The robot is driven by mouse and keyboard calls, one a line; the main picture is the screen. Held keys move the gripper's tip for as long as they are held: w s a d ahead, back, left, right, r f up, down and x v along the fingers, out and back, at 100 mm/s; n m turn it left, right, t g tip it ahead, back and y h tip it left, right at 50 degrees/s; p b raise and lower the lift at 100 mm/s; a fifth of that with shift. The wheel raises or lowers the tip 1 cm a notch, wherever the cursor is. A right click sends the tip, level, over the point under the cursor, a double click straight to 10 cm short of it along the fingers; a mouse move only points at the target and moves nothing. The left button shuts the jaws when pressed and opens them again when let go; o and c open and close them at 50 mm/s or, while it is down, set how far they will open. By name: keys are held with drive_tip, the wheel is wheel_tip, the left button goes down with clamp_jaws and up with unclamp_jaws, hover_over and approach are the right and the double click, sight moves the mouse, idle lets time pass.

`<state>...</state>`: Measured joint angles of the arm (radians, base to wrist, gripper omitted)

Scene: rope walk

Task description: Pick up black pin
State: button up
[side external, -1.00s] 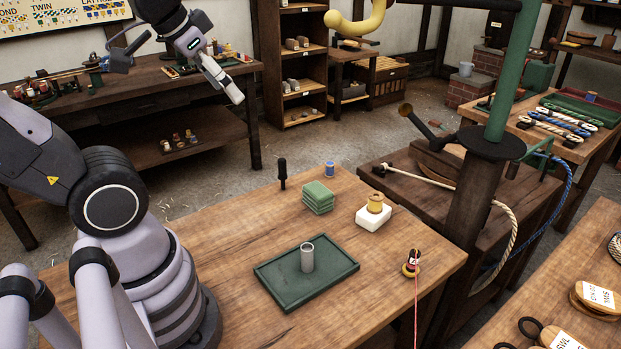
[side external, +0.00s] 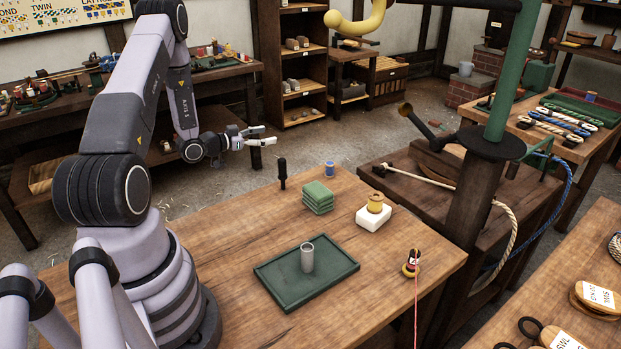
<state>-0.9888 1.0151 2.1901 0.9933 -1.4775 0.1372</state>
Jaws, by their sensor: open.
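The black pin (side external: 283,174) stands upright near the back edge of the wooden table, left of a stack of green blocks. My gripper (side external: 270,136) is in the air above and behind the pin in the picture, pointing right. Its fingers are apart and hold nothing. The gripper and the pin do not touch.
The green stack (side external: 318,197) stands close to the pin's right, with a small blue spool (side external: 329,169) behind it. A yellow spool on a white block (side external: 373,217), a red spool (side external: 411,264) and a green tray (side external: 279,291) with a grey cylinder (side external: 307,258) stand farther off.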

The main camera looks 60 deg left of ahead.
drive_tip(key=s+f+n+t, duration=0.1)
drive_tip(key=s+f, duration=0.1)
approach(282, 159)
drive_tip(key=shift+w+d+f, duration=0.1)
drive_tip(key=shift+w+f, duration=0.15)
drive_tip(key=shift+w, duration=0.3)
drive_tip(key=shift+w+d+f, duration=0.1)
drive_tip(key=shift+w+f, duration=0.15)
drive_tip(key=shift+w, duration=0.3)
drive_tip(key=shift+w+r, duration=0.1)
drive_tip(key=shift+w, duration=0.45)
drive_tip(key=w, duration=0.6)
drive_tip(key=shift+w, duration=0.3)
clamp_jaws()
